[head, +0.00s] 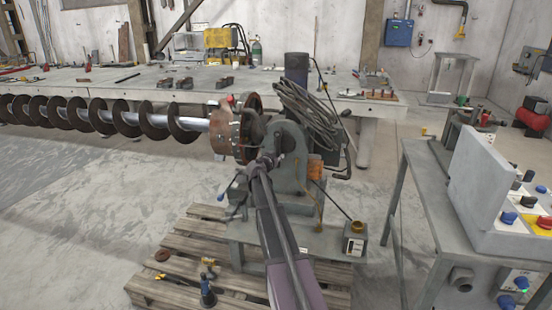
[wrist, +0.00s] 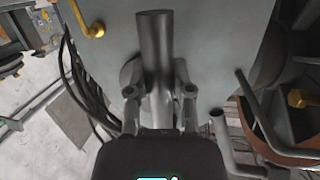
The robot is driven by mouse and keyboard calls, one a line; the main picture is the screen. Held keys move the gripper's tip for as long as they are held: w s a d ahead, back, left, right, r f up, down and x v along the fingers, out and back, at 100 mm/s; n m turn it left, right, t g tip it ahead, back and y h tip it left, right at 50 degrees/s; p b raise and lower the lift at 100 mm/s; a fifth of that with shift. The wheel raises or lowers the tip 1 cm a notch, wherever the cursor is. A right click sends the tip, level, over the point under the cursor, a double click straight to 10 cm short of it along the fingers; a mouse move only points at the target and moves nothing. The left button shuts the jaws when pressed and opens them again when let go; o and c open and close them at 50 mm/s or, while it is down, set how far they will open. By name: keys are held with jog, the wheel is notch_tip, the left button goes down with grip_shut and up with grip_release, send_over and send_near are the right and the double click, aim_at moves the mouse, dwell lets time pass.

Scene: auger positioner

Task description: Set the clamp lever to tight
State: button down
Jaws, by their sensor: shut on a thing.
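The clamp lever (wrist: 155,48) seems to be the dark grey round bar in the middle of the wrist view. It runs up the picture in front of a grey-green housing plate. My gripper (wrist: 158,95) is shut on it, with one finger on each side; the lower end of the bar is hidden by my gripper. In the head view my gripper (head: 262,163) is at the near side of the grey positioner (head: 290,160), and my arm hides part of it. The lever cannot be made out there, and its tight mark is not readable.
The long auger (head: 100,114) extends left from the brown chuck (head: 226,132). A yellow handle (wrist: 90,28) and dark cables (wrist: 80,80) are left of the lever. A control panel (head: 492,190) stands right. A wooden pallet (head: 180,262) lies under the positioner.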

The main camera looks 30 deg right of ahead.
jog(key=shift+w+a, duration=0.25)
jog(key=shift+a, duration=0.1)
jog(key=shift+c, duration=2.4)
grip_release()
jog(key=shift+s+d, duration=0.15)
jog(key=shift+d, duration=0.1)
